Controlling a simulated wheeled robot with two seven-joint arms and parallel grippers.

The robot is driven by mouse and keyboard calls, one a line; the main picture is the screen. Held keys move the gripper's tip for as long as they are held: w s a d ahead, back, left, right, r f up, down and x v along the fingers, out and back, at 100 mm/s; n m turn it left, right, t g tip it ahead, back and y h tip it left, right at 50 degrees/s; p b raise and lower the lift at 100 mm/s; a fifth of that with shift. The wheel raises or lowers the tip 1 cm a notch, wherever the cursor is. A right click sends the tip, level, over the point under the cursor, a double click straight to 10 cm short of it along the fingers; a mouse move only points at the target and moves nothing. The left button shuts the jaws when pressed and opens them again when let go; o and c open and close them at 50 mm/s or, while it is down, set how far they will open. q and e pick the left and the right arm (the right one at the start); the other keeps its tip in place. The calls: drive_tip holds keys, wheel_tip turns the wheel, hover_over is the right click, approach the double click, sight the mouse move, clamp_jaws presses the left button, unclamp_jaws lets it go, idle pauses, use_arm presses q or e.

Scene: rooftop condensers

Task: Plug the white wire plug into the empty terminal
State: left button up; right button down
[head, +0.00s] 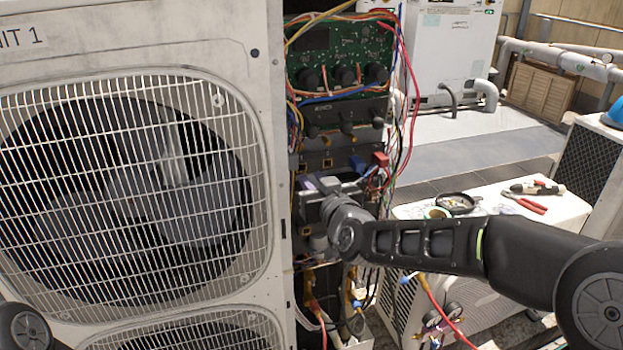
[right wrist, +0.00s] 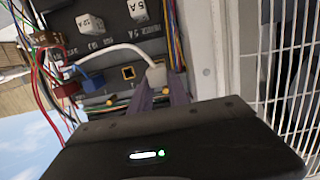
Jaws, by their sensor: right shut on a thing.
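The white wire plug (right wrist: 156,74) shows in the right wrist view between the tips of my right gripper (right wrist: 162,92). The gripper is shut on it. Its white wire (right wrist: 112,50) arcs to the left. The empty terminal (right wrist: 128,73), a gold-edged square socket, is just left of the plug. In the head view, a gold-edged terminal (head: 328,162) shows above my right gripper (head: 318,185), which is close to the dark panel. The plug's front is hidden, so I cannot tell whether it touches the panel. My left gripper is out of view.
A blue plug (head: 357,163) and a red plug (head: 381,159) sit right of the terminal in the head view. Loose coloured wires (head: 402,100) hang along the panel's right side. The fan unit's white casing (head: 268,120) borders it on the left.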

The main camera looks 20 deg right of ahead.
drive_tip(key=shift+s+d, duration=0.1)
drive_tip(key=shift+s, duration=1.2)
drive_tip(key=c, duration=1.8)
unclamp_jaws()
clamp_jaws()
